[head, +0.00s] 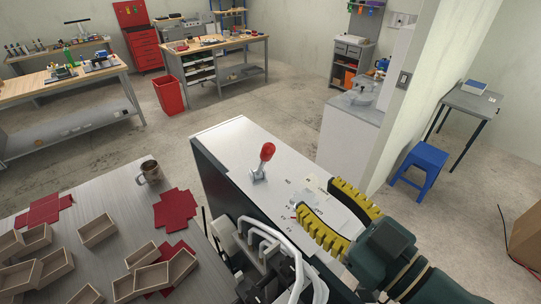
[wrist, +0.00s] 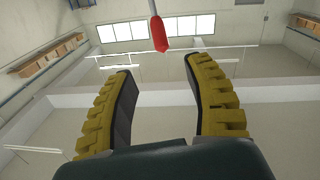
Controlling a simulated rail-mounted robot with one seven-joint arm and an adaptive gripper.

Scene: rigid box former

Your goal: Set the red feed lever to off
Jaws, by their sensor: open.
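The red feed lever (head: 264,160) stands on the light top of the machine (head: 230,137), with a red knob on a metal stem and base. Its knob leans slightly to the right in the head view. My gripper (head: 314,208) is open and empty above the machine top, to the right of and nearer than the lever. In the wrist view the red knob (wrist: 159,33) shows beyond the two yellow-padded fingers (wrist: 158,75), apart from them and roughly centred between their tips. The lever's base is out of the wrist view.
A table (head: 114,196) at left holds several open wooden boxes (head: 97,229), red cut sheets (head: 176,209) and a metal mug (head: 150,171). White bent tubes (head: 272,243) rise at the machine's near side. A pale wall (head: 411,95) stands at right.

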